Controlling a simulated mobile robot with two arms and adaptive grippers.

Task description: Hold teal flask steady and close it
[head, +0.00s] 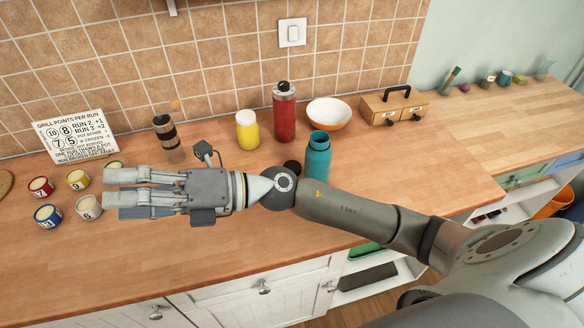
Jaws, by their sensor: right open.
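The teal flask (319,155) stands upright on the wooden counter, its mouth uncovered. My right forearm passes in front of its lower part. A small black round thing (291,166), perhaps its lid, lies just left of the flask, partly hidden behind my arm. My right gripper (106,194) is open and seems empty, pointing left, well to the left of the flask and not touching it. My left gripper is not in view.
Several small numbered cups (41,187) lie around the right fingertips. A grinder (166,135), yellow jar (247,130), red flask (284,112), white-and-orange bowl (329,114) and wooden box (394,106) stand behind. The front counter (150,265) is clear.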

